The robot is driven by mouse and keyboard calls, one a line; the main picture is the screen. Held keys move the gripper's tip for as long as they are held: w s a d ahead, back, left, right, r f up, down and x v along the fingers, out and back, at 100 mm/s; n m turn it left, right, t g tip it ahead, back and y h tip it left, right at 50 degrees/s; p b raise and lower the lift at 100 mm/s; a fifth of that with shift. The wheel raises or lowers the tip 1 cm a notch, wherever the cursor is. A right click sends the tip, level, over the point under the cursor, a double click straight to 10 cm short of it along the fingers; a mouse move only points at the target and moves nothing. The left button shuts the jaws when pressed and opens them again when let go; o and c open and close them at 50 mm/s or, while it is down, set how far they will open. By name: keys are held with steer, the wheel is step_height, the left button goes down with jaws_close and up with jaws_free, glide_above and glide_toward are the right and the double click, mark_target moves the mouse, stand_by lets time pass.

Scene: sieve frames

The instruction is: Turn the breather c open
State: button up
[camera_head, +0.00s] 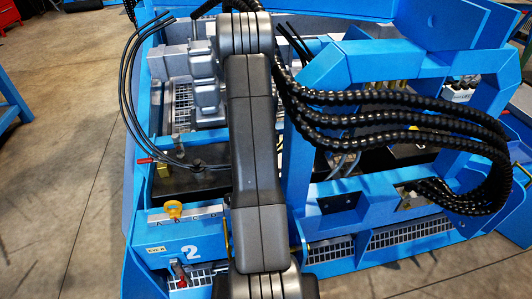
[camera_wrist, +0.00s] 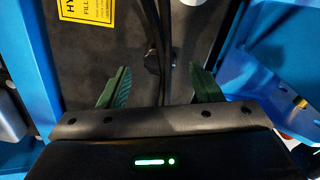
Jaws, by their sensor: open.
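In the wrist view, my gripper (camera_wrist: 161,82) is open, with its two green fingers apart and nothing between them but a dark surface and black cables or hoses. A small round black fitting (camera_wrist: 152,62) sits on that dark surface, just beyond and between the fingertips, partly hidden by a hose. I cannot tell whether it is breather c, as no letter on it is readable. In the head view, my arm covers the middle of the blue machine and my gripper is hidden. A dark tank top (camera_head: 190,182) there carries a black cap (camera_head: 197,164).
A yellow label (camera_wrist: 88,10) lies on the dark surface. Blue frame walls flank it. In the head view, black corrugated hoses (camera_head: 400,125) loop at right.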

step_height(320, 180, up, 11)
steer(key=p, duration=0.1)
steer(key=shift+f, duration=0.15)
steer(key=shift+f, duration=0.15)
step_height(320, 180, down, 14)
steer(key=shift+r+b, duration=0.2)
steer(key=shift+b, duration=0.65)
steer(key=shift+r, duration=0.1)
